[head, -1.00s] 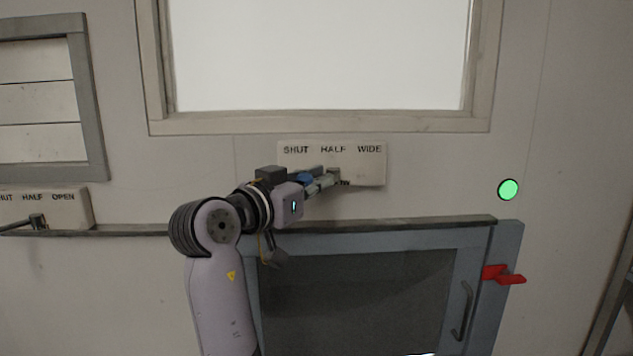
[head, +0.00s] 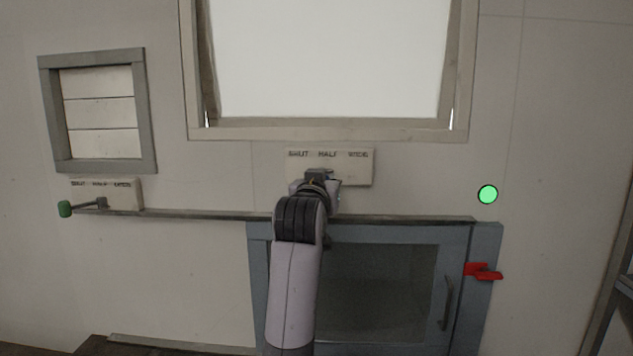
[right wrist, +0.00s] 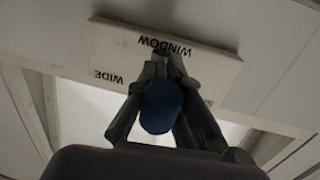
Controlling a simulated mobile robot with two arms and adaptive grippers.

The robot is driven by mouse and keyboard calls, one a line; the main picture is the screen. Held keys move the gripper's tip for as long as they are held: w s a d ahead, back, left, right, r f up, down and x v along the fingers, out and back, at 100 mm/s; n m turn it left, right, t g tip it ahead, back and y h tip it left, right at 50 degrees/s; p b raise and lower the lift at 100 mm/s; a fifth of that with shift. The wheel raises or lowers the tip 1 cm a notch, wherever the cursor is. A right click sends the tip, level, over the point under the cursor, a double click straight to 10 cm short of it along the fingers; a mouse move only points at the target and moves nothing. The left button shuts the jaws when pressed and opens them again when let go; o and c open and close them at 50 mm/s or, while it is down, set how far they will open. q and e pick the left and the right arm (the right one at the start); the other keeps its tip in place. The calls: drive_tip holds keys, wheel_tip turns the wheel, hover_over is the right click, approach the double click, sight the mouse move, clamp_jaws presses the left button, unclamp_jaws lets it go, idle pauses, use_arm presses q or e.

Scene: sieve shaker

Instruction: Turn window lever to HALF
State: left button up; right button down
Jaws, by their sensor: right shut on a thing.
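The window lever's blue knob (right wrist: 160,107) shows in the right wrist view between the fingers of my right gripper (right wrist: 162,75), which is shut on it. In the head view my right gripper (head: 322,180) is just below the middle of the label plate (head: 358,170), under HALF, and my arm hides the lever. The plate reads SHUT, HALF, WIDE from left to right; the wrist view shows it upside down (right wrist: 215,68), with WINDOW and WIDE legible. The window (head: 330,60) above has its sash tilted, with bright slits at both lower corners. My left gripper is not in view.
A louvre vent (head: 100,115) at left has its own plate and a green-knobbed lever (head: 65,209). A narrow ledge (head: 190,214) runs below the plates. A grey cabinet door (head: 260,290) with a red latch (head: 482,271) is below; a round green light (head: 488,194) is at right.

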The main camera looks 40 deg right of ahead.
drive_tip(key=shift+s+d+n+t+y, duration=0.15)
drive_tip(key=shift+s+n+t+y, duration=0.05)
drive_tip(key=shift+n+t+y, duration=0.45)
drive_tip(key=shift+t+y, duration=0.25)
drive_tip(key=c, duration=2.1)
unclamp_jaws()
drive_tip(key=shift+f, duration=0.1)
drive_tip(key=shift+c, duration=0.2)
drive_tip(key=o, duration=0.4)
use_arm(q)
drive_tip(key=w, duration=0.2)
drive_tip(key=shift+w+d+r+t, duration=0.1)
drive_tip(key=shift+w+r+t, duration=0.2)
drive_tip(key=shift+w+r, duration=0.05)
use_arm(e)
drive_tip(key=shift+o, duration=0.3)
